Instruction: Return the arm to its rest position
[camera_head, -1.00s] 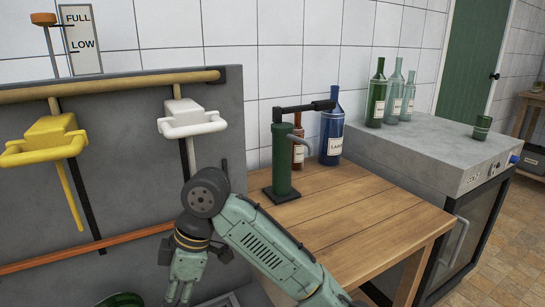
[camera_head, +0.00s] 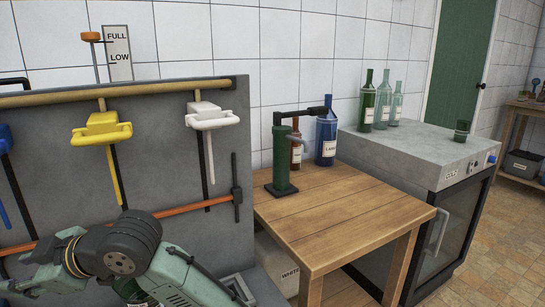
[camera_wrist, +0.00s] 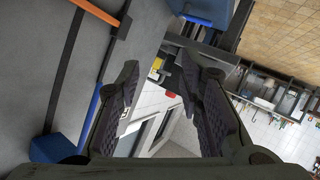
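My arm is folded low at the lower left of the head view, in front of the grey panel (camera_head: 150,165). My gripper (camera_wrist: 160,82) shows in the wrist view with its two dark fingers spread apart. Nothing is between the fingers. In the head view the hand is at the left edge, partly cut off by the frame, and its fingers are hard to make out there.
The panel carries a yellow handle (camera_head: 101,128), a white handle (camera_head: 212,116) and a blue handle (camera_head: 4,140). A wooden table (camera_head: 345,205) holds a green pump device (camera_head: 282,160) and bottles. A grey-topped cabinet (camera_head: 405,150) stands behind, with bottles. Tiled floor is open at right.

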